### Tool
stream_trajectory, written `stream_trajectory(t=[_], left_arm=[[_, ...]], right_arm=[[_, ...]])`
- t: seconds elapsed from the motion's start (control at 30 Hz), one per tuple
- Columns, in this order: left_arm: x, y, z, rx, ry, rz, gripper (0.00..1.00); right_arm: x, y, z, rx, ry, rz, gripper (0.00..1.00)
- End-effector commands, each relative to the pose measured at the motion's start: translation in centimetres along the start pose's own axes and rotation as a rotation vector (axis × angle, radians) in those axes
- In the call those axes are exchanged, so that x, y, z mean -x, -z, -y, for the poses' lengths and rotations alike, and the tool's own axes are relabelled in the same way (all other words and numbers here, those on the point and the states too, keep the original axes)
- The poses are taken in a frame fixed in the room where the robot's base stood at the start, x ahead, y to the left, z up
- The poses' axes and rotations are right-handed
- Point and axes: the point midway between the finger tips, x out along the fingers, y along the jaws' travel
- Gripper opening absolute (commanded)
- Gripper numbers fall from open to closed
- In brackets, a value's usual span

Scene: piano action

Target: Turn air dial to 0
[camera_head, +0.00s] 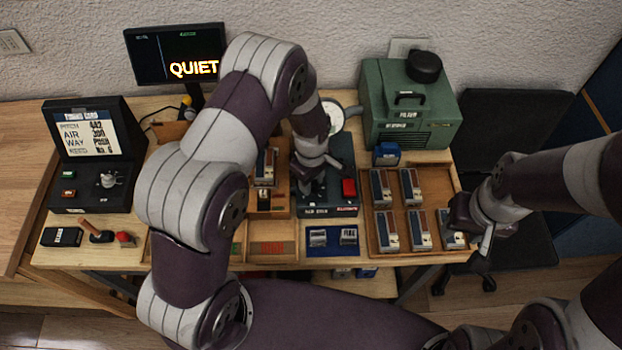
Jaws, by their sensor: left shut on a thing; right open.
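The dark green air unit (343,156) stands at the middle of the table, with a red button (349,188) on its right side and a round white gauge (333,116) behind. My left gripper (309,190) reaches down onto the left of this unit and is shut on the air dial there. The dial and its marks are hidden under the gripper, so its setting cannot be read. My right gripper (483,257) is open and empty, off the right front corner of the table.
A wooden tray (411,250) with several small blocks lies to the right. A green machine (408,110) stands behind it. A monitor (176,55) reads "QUIET". A black panel with a screen (91,140) stands at left. A blue mat (333,246) lies in front.

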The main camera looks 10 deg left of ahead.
Motion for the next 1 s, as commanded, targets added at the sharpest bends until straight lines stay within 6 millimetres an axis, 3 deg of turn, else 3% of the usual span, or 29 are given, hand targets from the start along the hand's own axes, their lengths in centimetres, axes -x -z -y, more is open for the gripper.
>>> stream_trajectory(t=[0.47, 0.5, 0.57, 0.87, 1.0], left_arm=[[-0.1, -0.1, 0.1, 0.013, 0.004, 0.002, 0.06], [-0.1, -0.1, 0.1, 0.012, 0.004, 0.002, 0.46], [-0.1, -0.1, 0.1, 0.012, 0.003, 0.002, 0.62], [0.1, 0.0, 0.0, 0.011, 0.000, 0.000, 0.62], [2.2, 0.0, -0.1, 0.011, -0.004, -0.001, 0.62]], right_arm=[[0.0, 0.0, 0.0, 0.000, 0.000, 0.000, 0.43], [0.0, 0.0, 0.0, 0.000, 0.000, 0.000, 0.43], [0.0, 0.0, 0.0, 0.000, 0.000, 0.000, 0.43], [-0.1, 0.0, 0.0, 0.000, 0.000, 0.000, 0.43], [-0.8, -0.1, 0.0, 0.000, 0.000, 0.000, 0.43]])
